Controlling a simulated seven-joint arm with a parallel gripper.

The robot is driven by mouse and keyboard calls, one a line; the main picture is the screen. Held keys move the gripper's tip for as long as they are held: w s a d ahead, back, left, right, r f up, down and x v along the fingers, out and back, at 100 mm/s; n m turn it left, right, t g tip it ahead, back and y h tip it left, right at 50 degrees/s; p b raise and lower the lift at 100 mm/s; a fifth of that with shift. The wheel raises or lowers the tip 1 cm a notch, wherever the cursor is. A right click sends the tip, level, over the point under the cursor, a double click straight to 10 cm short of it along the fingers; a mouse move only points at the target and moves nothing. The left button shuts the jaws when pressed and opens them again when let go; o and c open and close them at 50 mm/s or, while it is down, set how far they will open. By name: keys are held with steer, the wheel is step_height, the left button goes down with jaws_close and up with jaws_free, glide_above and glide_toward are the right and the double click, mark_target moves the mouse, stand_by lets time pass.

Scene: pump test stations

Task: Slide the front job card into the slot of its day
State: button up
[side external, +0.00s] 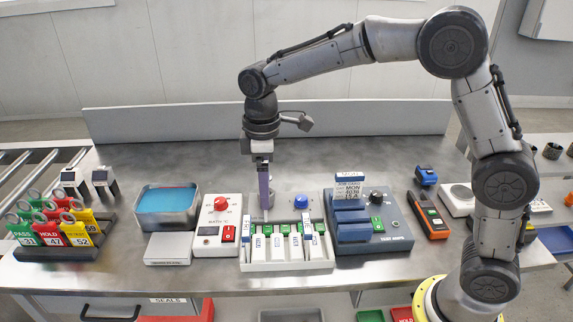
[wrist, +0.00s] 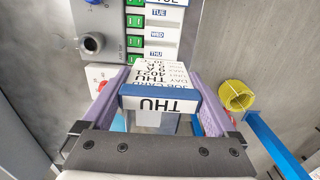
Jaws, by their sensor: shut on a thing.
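My gripper (side external: 265,195) hangs over the white day rack (side external: 290,265), with its purple fingers pointing down. In the wrist view, my gripper (wrist: 155,112) is shut on a white job card with a blue top band (wrist: 158,101) reading THU; the printing below also reads THU and 4021. The card is hard to make out behind the finger in the side view. In the wrist view, day labels TUE, WED and THU (wrist: 155,54) line up beyond the card. I cannot tell whether its lower end touches the rack. Another card (side external: 349,187), marked MON, stands in the blue-grey holder (side external: 368,230).
A white box with a red knob (side external: 217,235) stands left of the rack. Farther left are a blue-topped tray (side external: 166,205) and several coloured tags (side external: 60,232). An orange handheld tool (side external: 427,215) lies right of the holder. The back of the bench is clear.

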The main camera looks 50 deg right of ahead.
steer(key=shift+a+f, duration=0.1)
steer(key=shift+a, duration=0.1)
steer(key=shift+s+f, duration=0.1)
steer(key=shift+f, duration=6.65)
steer(key=o, duration=1)
steer(key=shift+c, duration=0.2)
